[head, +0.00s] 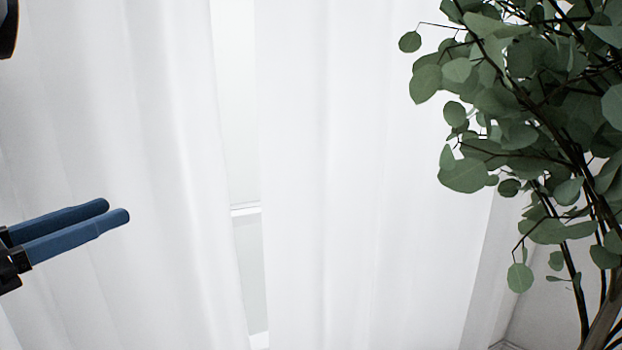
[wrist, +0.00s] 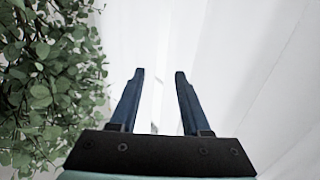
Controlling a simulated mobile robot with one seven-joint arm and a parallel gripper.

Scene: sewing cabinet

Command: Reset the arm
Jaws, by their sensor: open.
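My gripper (head: 118,211) reaches in from the left edge of the head view, its two blue fingers pointing right in front of white curtains. In the wrist view my gripper (wrist: 159,75) shows two blue fingers apart with a clear gap between them. It is open and holds nothing. No sewing cabinet shows in either view.
White curtains (head: 330,180) fill most of the head view, with a narrow gap between them. A leafy green plant (head: 510,110) with dark stems stands at the right; it shows at the left of the wrist view (wrist: 50,85). Nothing touches the fingers.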

